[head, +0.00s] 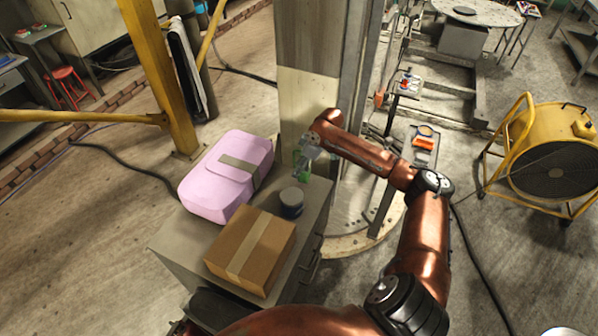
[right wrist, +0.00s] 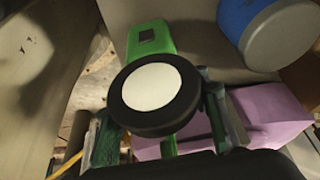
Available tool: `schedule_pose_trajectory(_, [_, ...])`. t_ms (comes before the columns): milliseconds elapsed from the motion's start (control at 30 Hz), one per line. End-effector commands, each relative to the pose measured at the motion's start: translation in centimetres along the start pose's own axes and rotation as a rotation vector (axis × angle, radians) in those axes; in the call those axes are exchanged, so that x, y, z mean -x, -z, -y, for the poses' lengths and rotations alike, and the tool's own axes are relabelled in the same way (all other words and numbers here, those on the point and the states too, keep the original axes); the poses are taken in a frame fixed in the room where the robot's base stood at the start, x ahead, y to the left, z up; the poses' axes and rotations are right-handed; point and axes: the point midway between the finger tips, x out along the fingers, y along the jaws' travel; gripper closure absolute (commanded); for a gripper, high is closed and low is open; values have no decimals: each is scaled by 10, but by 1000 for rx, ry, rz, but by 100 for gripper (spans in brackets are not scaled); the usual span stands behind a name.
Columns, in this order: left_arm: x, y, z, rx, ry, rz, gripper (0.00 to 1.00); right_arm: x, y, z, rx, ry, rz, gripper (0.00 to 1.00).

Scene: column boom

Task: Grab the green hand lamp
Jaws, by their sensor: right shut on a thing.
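The green hand lamp (right wrist: 150,42) shows in the right wrist view, with a round black rim and white face toward the camera. My right gripper (right wrist: 160,122) has one finger on each side of the lamp and is shut on it. In the head view the right gripper (head: 304,156) is over the far end of the grey cabinet, close to the column. Only a bit of the lamp's green (head: 299,157) shows there, mostly hidden by the gripper. I cannot tell whether the lamp still touches the cabinet top. My left gripper is not in view.
The grey cabinet (head: 180,243) also holds a blue-grey can (head: 291,203) close to the gripper, a pink case (head: 226,176) and a cardboard box (head: 250,250). The column (head: 306,95) stands right behind. A yellow fan (head: 545,150) is at the right.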

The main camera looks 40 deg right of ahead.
Motion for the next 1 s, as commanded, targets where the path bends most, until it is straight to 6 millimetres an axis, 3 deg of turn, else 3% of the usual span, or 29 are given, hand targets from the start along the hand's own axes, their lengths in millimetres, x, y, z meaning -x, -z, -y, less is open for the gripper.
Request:
schedule_pose_trajectory(400, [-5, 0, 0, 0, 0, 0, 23, 79, -2, 52, 3, -3, 4, 91])
schedule_pose_trajectory(733, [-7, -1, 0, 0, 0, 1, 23, 113, -20, 103, 1, 0, 4, 91])
schedule_pose_trajectory(1000, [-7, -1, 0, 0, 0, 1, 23, 125, -24, 118, -1, 0, 0, 91])
